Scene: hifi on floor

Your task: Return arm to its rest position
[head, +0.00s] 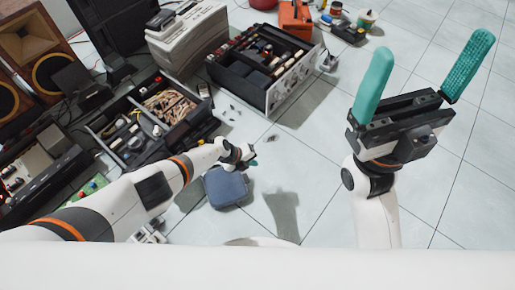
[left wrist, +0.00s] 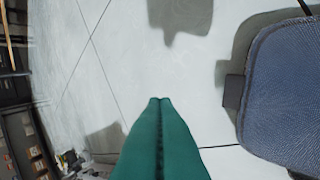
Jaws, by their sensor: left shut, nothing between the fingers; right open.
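My left arm reaches in from the left in the head view, and its gripper (head: 252,163) is low over the tiled floor, just above a blue-grey case. In the left wrist view the left gripper's teal fingers (left wrist: 160,102) are pressed together with nothing between them. My right gripper (head: 424,72) is raised at the right of the head view. Its two teal fingers are spread wide and nothing is between them.
The blue-grey case (head: 226,187) lies on the floor; it also shows in the left wrist view (left wrist: 285,95). An opened hifi unit (head: 290,82), a parts tray (head: 112,152) and speakers (head: 38,50) crowd the left and back. The tiled floor (head: 460,180) at right is clear.

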